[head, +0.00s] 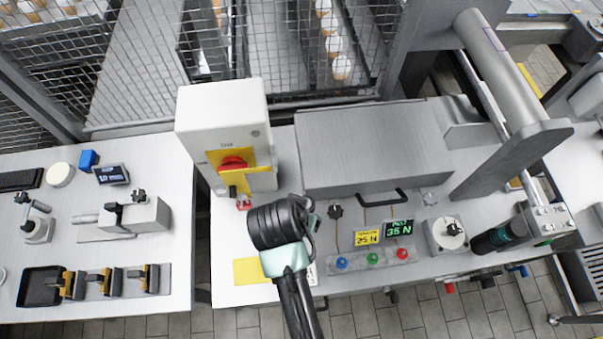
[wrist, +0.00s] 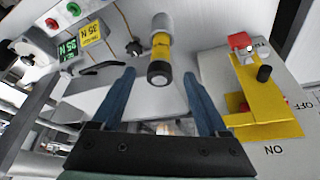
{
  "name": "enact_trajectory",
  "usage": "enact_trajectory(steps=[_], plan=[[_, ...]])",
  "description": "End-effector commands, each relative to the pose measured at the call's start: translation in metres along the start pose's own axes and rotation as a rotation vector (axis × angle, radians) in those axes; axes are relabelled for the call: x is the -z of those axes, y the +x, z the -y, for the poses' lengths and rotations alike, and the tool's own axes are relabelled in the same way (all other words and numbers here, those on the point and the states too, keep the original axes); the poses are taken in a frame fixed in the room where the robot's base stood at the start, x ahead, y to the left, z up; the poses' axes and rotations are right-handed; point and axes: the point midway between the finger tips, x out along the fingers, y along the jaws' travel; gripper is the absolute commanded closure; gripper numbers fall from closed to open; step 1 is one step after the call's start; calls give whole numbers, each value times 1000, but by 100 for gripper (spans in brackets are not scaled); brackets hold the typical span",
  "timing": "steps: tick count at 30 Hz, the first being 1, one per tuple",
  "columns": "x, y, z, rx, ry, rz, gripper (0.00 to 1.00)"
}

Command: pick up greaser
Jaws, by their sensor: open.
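A short cylinder, which looks like the greaser (wrist: 161,43), shows in the wrist view with a grey end, a yellow band and a dark near end. My gripper (wrist: 158,78) is open, with one blue finger on each side of the cylinder in that view. I see no finger pressed against it, and I cannot tell how far beyond the fingertips it lies. In the head view my dark wrist (head: 280,223) is over the front left of the middle bench, and the fingers and this cylinder are hidden.
A white switch box (head: 222,115) with a red knob stands left of my wrist. A grey metal box (head: 372,145) with a black handle is behind it. Button panel (head: 372,262), displays and a dark bottle (head: 500,236) are to the right. A yellow patch (head: 252,271) lies in front.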

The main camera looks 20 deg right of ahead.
Motion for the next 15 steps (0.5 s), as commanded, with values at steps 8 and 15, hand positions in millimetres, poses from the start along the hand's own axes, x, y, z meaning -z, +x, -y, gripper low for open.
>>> enact_trajectory(steps=[8,15], plan=[[1,46,0,0,1,1,23],[1,61,1,2,1,-2,23]])
